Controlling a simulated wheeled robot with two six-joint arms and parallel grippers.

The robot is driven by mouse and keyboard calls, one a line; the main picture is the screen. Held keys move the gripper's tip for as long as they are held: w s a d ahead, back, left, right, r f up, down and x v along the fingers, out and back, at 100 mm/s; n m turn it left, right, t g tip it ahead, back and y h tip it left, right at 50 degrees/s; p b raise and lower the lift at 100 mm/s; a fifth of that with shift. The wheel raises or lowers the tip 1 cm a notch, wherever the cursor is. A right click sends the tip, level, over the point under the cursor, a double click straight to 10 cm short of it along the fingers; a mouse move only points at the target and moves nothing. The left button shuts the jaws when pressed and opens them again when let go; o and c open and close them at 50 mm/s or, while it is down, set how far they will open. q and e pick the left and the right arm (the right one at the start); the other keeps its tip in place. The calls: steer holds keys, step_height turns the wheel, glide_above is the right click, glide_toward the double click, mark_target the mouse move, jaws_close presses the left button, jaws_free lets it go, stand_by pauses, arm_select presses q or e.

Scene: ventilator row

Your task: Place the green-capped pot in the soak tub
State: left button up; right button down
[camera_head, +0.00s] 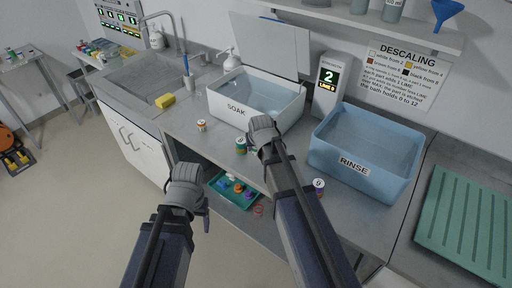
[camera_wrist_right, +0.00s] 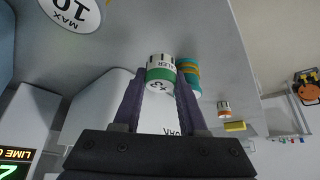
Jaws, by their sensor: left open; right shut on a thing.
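The green-capped pot (camera_wrist_right: 160,76), a small white pot with a green band and a marked white top, sits between the fingers of my right gripper (camera_head: 262,130). That gripper is shut on it, in front of the soak tub; the hand mostly hides the pot in the head view. The white soak tub (camera_head: 235,108), labelled SOAK, stands on the counter just behind and holds clear liquid. It also shows in the right wrist view (camera_wrist_right: 98,100). My left gripper (camera_head: 186,180) is open and empty, in front of the counter at lower left.
A teal pot with yellow-orange bands (camera_head: 240,147) stands close beside the held pot. An orange-and-white pot (camera_head: 201,126) and a purple-banded pot (camera_head: 319,187) stand on the counter. The blue rinse tub (camera_head: 350,172) is at right. A lid panel (camera_head: 265,45) rises behind the soak tub.

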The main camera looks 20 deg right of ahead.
step_height(320, 180, up, 6)
steer(key=p, duration=0.4)
steer(key=shift+f, duration=0.2)
steer(key=shift+r, duration=0.1)
